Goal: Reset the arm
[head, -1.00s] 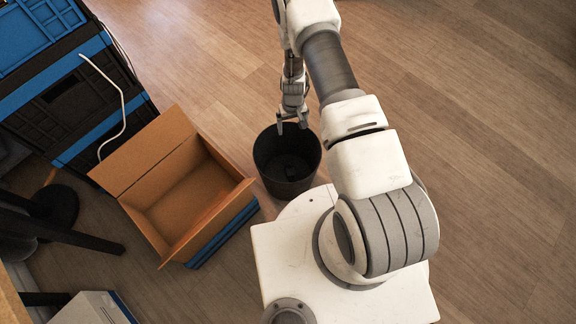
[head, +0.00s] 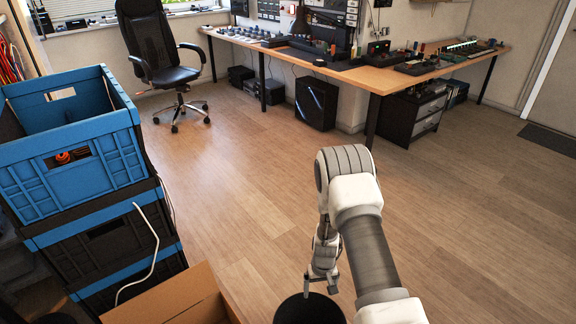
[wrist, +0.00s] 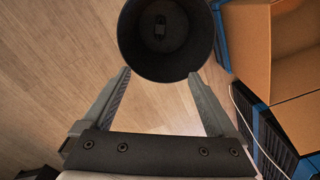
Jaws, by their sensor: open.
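My arm reaches out from the bottom right of the head view and bends down at its far end. My gripper (head: 320,290) hangs pointing down at the black bin (head: 310,310), whose lower part is cut off by the frame. In the wrist view my gripper (wrist: 159,75) has its two fingers wide apart with nothing between them.
An open cardboard box (head: 165,305) stands left of the bin, beside stacked blue and black crates (head: 75,165) with a white cable. A wooden workbench (head: 375,78) and an office chair (head: 155,50) stand at the back. The floor (head: 480,210) on the right is clear.

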